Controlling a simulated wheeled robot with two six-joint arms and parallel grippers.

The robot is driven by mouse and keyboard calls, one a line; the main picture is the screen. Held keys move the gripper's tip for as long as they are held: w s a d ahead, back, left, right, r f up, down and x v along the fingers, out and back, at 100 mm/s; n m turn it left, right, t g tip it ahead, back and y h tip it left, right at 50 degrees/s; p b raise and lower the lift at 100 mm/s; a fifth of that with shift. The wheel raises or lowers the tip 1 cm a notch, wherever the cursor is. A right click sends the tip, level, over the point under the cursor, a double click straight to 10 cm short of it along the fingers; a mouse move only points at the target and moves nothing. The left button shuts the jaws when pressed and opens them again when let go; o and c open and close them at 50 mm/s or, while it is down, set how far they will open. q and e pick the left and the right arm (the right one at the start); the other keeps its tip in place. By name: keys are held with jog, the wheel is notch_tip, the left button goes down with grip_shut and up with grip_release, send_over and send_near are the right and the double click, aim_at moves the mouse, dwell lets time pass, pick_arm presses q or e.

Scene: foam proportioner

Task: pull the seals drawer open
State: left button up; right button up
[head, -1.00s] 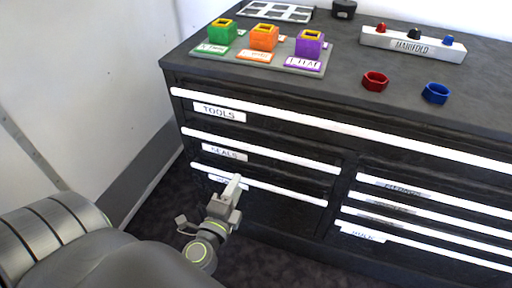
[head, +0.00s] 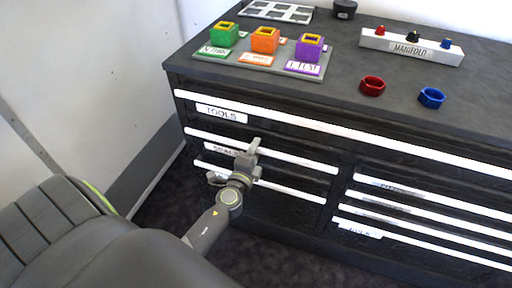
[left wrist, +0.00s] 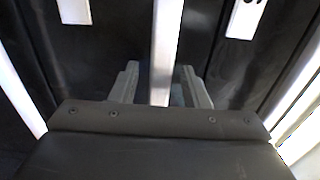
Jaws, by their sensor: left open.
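The seals drawer (head: 306,177) is the black drawer under the TOOLS drawer in the left part of the cabinet. It looks shut. Its long white handle (head: 302,162) runs along its top edge, and its label (head: 218,149) is partly hidden by my gripper. My left gripper (head: 251,149) is at the middle of this handle. In the left wrist view my left gripper (left wrist: 160,84) is open, with a white handle bar (left wrist: 166,40) between its two fingers. I cannot tell whether the fingers touch the bar. My right gripper is not in view.
The TOOLS drawer (head: 285,126) is above, and another drawer's handle (head: 296,192) lies just below. Several more drawers are at the right.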

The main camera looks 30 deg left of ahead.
pick_arm(q)
jog(key=shift+w+a, duration=0.1)
jog(key=shift+w, duration=0.4)
grip_shut()
